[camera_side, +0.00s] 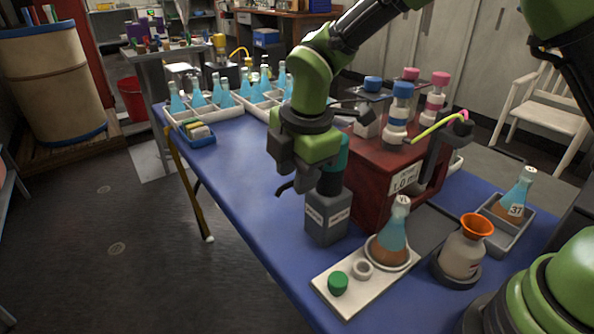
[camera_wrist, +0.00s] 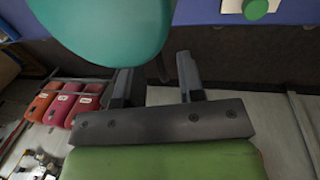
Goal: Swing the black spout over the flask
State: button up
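The flask (camera_side: 392,238), with blue upper glass and a brownish bottom, stands upright on a white tray (camera_side: 345,301) in front of the dark red dispenser box (camera_side: 385,185). A thin black arm (camera_side: 350,112), apparently the black spout, juts out at the box's upper left; my arm partly covers this area. My gripper (camera_side: 292,187) is left of the box, beside a grey square bottle (camera_side: 318,222) and a teal part (camera_side: 336,152) above it. In the wrist view my gripper (camera_wrist: 158,80) has its fingers apart with nothing between them; a large teal shape (camera_wrist: 100,30) is very close.
A green cap (camera_side: 338,283) and a pale ring lie on the white tray. A bottle with an orange funnel (camera_side: 477,226) and flask 37 (camera_side: 515,205) stand to the right.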

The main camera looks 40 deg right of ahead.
jog(key=shift+f, duration=0.15)
grip_shut()
jog(key=shift+s, duration=0.15)
jog(key=s+d+n+g+y, duration=0.1)
jog(key=s+d+n, duration=0.3)
jog(key=n, duration=0.8)
jog(key=shift+s+d+y, duration=0.15)
jog(key=shift+s+y, duration=0.35)
jog(key=shift+s, duration=0.45)
jog(key=shift+n, duration=0.3)
